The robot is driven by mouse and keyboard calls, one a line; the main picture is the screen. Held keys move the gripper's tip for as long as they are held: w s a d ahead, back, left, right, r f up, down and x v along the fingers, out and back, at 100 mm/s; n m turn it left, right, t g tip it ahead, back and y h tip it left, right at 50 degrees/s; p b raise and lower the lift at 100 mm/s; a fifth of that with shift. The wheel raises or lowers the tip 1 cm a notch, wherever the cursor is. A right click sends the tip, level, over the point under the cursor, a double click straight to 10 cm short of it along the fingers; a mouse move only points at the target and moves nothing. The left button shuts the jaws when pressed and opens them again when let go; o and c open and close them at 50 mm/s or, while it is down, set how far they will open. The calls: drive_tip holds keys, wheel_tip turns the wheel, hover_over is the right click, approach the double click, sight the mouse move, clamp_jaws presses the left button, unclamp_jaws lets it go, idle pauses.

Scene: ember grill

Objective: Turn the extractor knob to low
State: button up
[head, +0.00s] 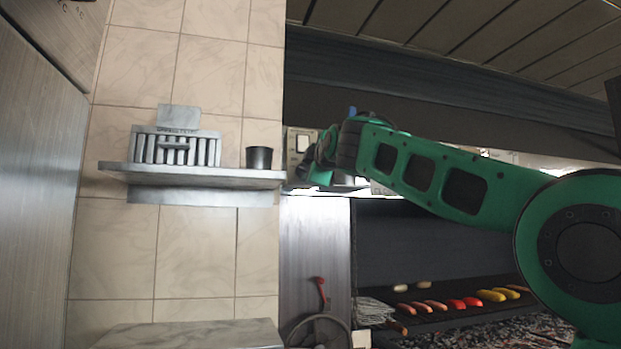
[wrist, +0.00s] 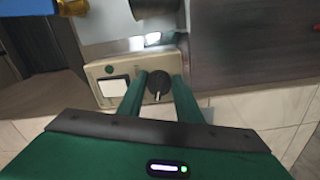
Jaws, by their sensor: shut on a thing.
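The extractor knob (wrist: 155,86) is dark and round, with a white pointer mark pointing down in the wrist view. In the head view my gripper (head: 316,165) is at the panel (head: 291,142) and hides the knob. I cannot read any setting marks around the knob.
Below my arm is a grill with sausages and peppers (head: 455,303) over coals. A dark hood (head: 420,85) spans above.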

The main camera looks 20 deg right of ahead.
drive_tip(key=shift+f+n, duration=0.1)
drive_tip(key=shift+n, duration=1.4)
drive_tip(key=shift+w, duration=0.1)
drive_tip(key=o, duration=1)
drive_tip(key=shift+o, duration=0.2)
drive_tip(key=s, duration=1)
drive_tip(key=shift+s, duration=0.4)
